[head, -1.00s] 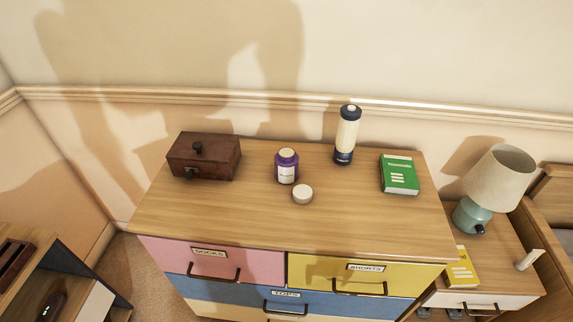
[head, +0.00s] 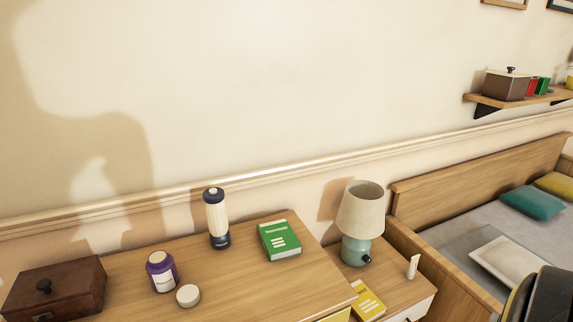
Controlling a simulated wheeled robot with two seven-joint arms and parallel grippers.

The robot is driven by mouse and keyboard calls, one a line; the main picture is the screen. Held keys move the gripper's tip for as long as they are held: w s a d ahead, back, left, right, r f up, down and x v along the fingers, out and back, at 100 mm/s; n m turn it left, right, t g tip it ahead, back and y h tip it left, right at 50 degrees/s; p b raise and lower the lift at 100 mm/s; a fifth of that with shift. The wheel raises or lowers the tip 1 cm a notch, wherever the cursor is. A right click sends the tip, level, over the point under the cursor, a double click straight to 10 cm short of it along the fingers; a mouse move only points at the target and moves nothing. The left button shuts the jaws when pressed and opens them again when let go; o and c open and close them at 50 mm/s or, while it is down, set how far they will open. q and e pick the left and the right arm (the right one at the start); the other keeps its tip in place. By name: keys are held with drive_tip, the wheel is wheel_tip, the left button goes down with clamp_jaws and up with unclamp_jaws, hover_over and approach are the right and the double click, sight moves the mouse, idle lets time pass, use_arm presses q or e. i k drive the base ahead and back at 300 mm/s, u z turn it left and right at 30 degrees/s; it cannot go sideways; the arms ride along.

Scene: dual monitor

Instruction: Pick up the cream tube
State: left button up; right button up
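A small white upright tube (head: 413,267), which looks like the cream tube, stands on the nightstand (head: 390,288) at the right of the dresser, just right of the lamp. Neither gripper shows in the head view. A dark rounded part at the lower right corner looks like a piece of my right arm; no fingers can be seen on it.
A lamp (head: 360,222) and a yellow book (head: 367,300) share the nightstand. The dresser (head: 240,285) holds a green book (head: 279,240), a cream-and-navy cylinder (head: 216,218), a purple jar (head: 161,272), a white round object (head: 188,295) and a wooden box (head: 55,290). A bed (head: 450,228) stands right.

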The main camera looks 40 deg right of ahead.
sight(410, 273)
drive_tip(key=z, duration=3.75)
drive_tip(key=i, duration=1.5)
drive_tip(key=u, duration=2.7)
